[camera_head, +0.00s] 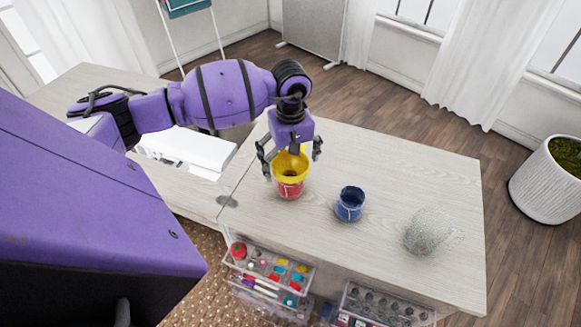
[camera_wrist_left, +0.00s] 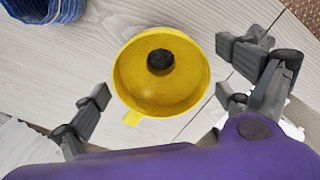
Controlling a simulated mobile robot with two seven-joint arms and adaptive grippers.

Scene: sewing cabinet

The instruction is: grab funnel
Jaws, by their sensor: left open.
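A yellow funnel (camera_head: 291,164) sits mouth up on top of a red container (camera_head: 290,189) on the table in the head view. In the left wrist view the funnel (camera_wrist_left: 161,72) shows from above as a round yellow bowl with a dark hole and a small tab on its rim. My left gripper (camera_head: 290,158) is open right above it, with one finger on each side of the funnel. In the left wrist view the fingers (camera_wrist_left: 160,100) stand apart from the rim and nothing is between them but the funnel. The right gripper is not in view.
A blue container (camera_head: 349,204) stands right of the red one, and a speckled, see-through round object (camera_head: 425,232) is farther right. The light wooden table top (camera_head: 400,165) is otherwise clear. Open drawers with sewing supplies (camera_head: 268,274) stick out below the front edge. A white machine (camera_head: 190,150) is at left.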

